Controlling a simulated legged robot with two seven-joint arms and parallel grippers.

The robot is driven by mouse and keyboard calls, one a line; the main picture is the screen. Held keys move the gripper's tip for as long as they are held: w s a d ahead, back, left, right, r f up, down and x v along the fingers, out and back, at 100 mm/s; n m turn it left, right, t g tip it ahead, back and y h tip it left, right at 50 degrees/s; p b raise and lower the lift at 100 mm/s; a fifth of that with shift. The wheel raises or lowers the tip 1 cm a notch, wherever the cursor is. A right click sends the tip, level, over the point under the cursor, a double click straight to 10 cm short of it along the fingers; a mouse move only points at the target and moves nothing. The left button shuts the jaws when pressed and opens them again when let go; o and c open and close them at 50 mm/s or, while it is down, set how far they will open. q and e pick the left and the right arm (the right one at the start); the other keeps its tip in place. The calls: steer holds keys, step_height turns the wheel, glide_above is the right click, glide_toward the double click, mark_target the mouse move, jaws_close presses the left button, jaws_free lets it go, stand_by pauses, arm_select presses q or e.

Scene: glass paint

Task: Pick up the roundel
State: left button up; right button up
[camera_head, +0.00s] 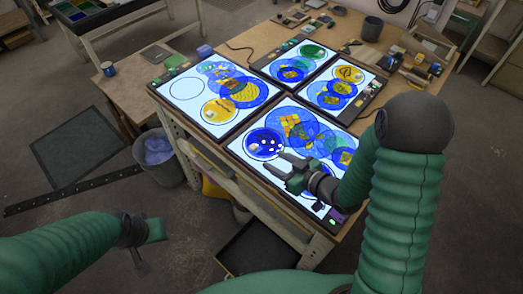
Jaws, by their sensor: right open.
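Several round painted glass pieces lie on lit panels on the workbench. A dark blue roundel with pale spots (264,143) lies on the nearest panel, at its left end. My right gripper (276,166) is open just below and right of this roundel in the picture, with its fingers pointing left. I cannot tell whether it touches the glass. Overlapping blue discs with yellow patches (290,126) lie to the right. A yellow roundel (218,111) lies on the left panel. My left gripper (145,246) is low at the left, away from the bench; its jaw state is unclear.
An empty outlined circle (186,91) is on the left panel. Small blocks and jars (415,70) and a dark cup (372,28) crowd the back right. A bin (160,155) stands on the floor left of the bench. Floor around my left arm looks mostly clear.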

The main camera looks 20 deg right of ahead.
mark_target(255, 148)
steer(key=p+x, duration=0.1)
steer(key=x, duration=0.1)
steer(key=shift+w+a+f, duration=0.15)
steer(key=shift+w+f, duration=0.05)
steer(key=shift+w, duration=0.15)
steer(key=x, duration=0.3)
steer(key=shift+w+d+f, duration=0.15)
steer(key=shift+w+d, duration=0.05)
steer(key=shift+d, duration=0.1)
steer(key=shift+w+p, duration=0.3)
steer(key=shift+p, duration=0.05)
steer(key=x, duration=0.4)
steer(key=shift+w+a+p, duration=0.25)
steer(key=shift+a+p, duration=0.05)
steer(key=shift+w+a+f, duration=0.1)
steer(key=shift+w+a, duration=0.05)
steer(key=c, duration=0.6)
steer(key=shift+d, duration=0.2)
jaws_close()
arm_select(q)
steer(key=shift+w+d+r, duration=0.25)
steer(key=shift+r, duration=0.1)
